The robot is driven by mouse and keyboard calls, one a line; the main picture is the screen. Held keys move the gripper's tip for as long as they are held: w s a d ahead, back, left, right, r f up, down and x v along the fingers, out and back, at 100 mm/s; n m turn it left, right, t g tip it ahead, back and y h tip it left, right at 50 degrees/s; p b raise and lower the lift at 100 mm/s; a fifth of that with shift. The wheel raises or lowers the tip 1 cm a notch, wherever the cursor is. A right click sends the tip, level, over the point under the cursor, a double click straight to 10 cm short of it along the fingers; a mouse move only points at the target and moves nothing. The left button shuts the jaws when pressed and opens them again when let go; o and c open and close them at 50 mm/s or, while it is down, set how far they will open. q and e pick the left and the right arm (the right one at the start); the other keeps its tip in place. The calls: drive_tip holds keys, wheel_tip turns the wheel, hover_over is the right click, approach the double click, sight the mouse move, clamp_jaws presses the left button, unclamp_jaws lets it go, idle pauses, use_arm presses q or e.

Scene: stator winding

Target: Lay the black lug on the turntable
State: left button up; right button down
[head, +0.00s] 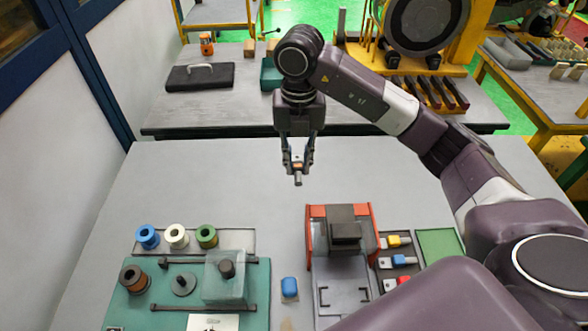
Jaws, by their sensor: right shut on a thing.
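My right gripper (298,162) hangs pointing down above the far middle of the grey table. It is shut on a small piece (298,179) with a grey lower end and a bit of orange between the fingers. Its upper part is hidden by the fingers, and I cannot tell whether it is the black lug. A round grey disc with a small centre knob, which may be the turntable (184,285), lies on the green mat (150,312) at the lower left. The gripper is well apart from it. My left gripper is not in view.
Blue (147,236), cream (176,235) and green spools stand behind the mat. A brown spool (134,279) and a clear cover (225,284) stand beside the disc. A red-sided fixture (316,240) and a tray of coloured lugs (398,258) are at right.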

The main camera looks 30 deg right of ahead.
drive_tip(key=shift+r, duration=0.35)
drive_tip(key=n, duration=0.4)
drive_tip(key=a+n, duration=0.1)
drive_tip(key=shift+s+r+n+b, duration=0.2)
drive_tip(key=shift+s+n+b, duration=0.1)
drive_tip(key=shift+n+b, duration=0.1)
drive_tip(key=s+a+n+b, duration=0.2)
drive_tip(key=s+n, duration=0.2)
drive_tip(key=n, duration=1.3)
drive_tip(key=s+a+n+b, duration=0.1)
drive_tip(key=s+a+n, duration=0.1)
drive_tip(key=n, duration=1.6)
drive_tip(key=shift+s+a+b, duration=0.25)
drive_tip(key=shift+s+b, duration=0.15)
drive_tip(key=shift+s, duration=0.5)
drive_tip(key=shift+s, duration=0.1)
